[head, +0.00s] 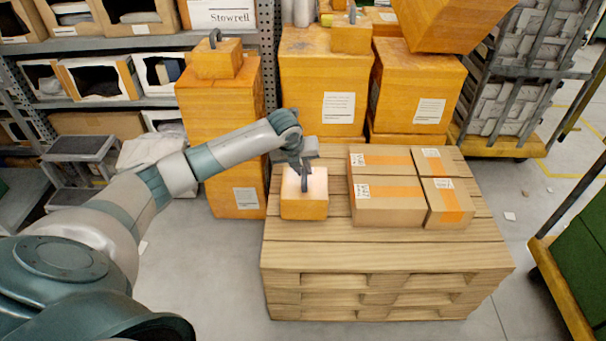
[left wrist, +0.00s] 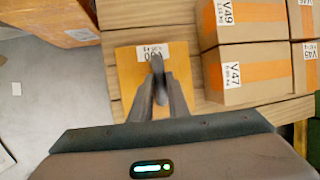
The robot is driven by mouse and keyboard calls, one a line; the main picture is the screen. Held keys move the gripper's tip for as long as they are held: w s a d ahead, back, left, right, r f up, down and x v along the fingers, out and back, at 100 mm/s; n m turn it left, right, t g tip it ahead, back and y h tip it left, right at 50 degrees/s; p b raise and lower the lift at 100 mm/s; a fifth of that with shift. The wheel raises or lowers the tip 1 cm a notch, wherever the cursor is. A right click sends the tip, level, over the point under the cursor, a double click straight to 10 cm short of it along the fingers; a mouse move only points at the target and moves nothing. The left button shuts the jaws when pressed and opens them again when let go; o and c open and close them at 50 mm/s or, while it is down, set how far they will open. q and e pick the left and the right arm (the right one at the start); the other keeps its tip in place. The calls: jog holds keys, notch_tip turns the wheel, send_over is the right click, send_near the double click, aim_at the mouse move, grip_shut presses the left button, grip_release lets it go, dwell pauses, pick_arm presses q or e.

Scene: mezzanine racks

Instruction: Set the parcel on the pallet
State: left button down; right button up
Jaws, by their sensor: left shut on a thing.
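The parcel (head: 303,209) is a small orange box with a dark upright handle on top. It is upright at the left part of the wooden pallet (head: 380,255), left of the taped cartons. My left gripper (head: 304,173) is above it, shut on its handle. In the left wrist view, the fingertips (left wrist: 157,68) meet at the handle, over the parcel's orange top (left wrist: 127,75) and its white label. The pallet's planks (left wrist: 130,14) show around it. I cannot tell whether the parcel's bottom touches the planks. My right gripper is out of view.
Several taped cartons (head: 387,205) stand on the right of the pallet, with a narrow strip of planks between them and the parcel. Tall orange boxes (head: 322,90) stand behind. A green cart (head: 585,255) is at the right. Shelves (head: 100,80) are at the back left.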

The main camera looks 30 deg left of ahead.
pick_arm(q)
notch_tip(320, 180, down, 2)
jog(key=shift+f, duration=0.1)
jog(key=c, duration=1.7)
grip_release()
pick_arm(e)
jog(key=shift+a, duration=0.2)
pick_arm(q)
jog(key=p+v, duration=0.1)
jog(key=v, duration=1.1)
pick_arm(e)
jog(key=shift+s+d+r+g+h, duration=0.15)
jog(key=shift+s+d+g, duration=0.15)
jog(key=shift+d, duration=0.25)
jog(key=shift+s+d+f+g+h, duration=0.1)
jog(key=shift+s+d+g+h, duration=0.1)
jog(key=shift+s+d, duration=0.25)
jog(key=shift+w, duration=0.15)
